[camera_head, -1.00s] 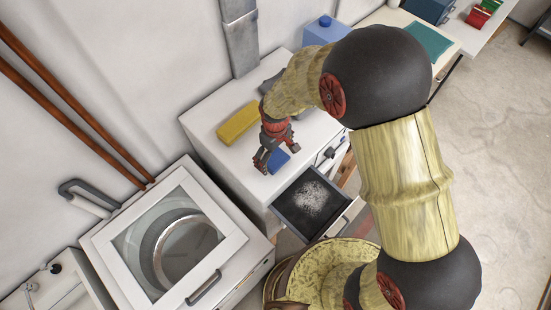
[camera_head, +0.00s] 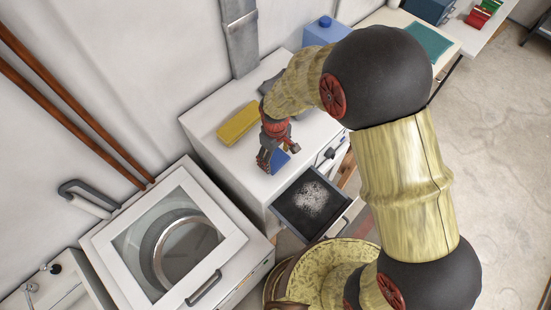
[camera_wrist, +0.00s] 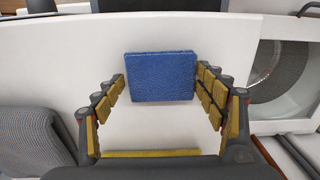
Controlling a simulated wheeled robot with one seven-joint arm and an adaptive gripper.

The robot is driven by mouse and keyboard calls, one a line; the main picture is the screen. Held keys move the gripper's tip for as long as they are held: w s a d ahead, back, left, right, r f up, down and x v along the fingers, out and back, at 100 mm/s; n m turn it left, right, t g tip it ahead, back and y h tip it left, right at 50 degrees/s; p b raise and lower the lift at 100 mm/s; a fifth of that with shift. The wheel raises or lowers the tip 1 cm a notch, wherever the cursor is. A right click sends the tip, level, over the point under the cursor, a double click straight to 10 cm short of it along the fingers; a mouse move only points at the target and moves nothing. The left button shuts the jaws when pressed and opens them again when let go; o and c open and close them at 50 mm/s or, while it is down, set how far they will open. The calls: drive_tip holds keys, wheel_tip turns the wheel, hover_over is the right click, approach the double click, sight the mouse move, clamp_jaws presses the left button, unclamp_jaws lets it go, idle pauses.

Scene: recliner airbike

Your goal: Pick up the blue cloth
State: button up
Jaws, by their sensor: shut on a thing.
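The blue cloth (camera_wrist: 160,77) is a flat, textured, roughly square piece. In the wrist view it sits between the two fingers of my gripper (camera_wrist: 160,84), one fingertip against its left edge and one against its right. In the head view my gripper (camera_head: 270,162) is over the front part of the white cabinet top (camera_head: 225,163), and the blue cloth (camera_head: 280,160) shows beside the fingers, partly hidden by them. My gripper is shut on the cloth. I cannot tell whether the cloth is clear of the surface.
A yellow block (camera_head: 238,121) and a grey folded item (camera_wrist: 35,138) lie on the same top. An open drawer (camera_head: 311,203) with white powder juts out in front. A washing machine (camera_head: 180,245) stands to the left. A blue container (camera_head: 326,31) stands behind.

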drive_tip(key=shift+r, duration=0.1)
drive_tip(key=shift+r+b, duration=0.4)
drive_tip(key=shift+r, duration=0.25)
drive_tip(key=s+d+r+b, duration=0.3)
drive_tip(key=s+d+r, duration=0.5)
drive_tip(key=s+r, duration=0.3)
drive_tip(key=shift+s+r, duration=0.25)
drive_tip(key=shift+s, duration=0.05)
drive_tip(key=o, duration=0.5)
drive_tip(key=c, duration=0.4)
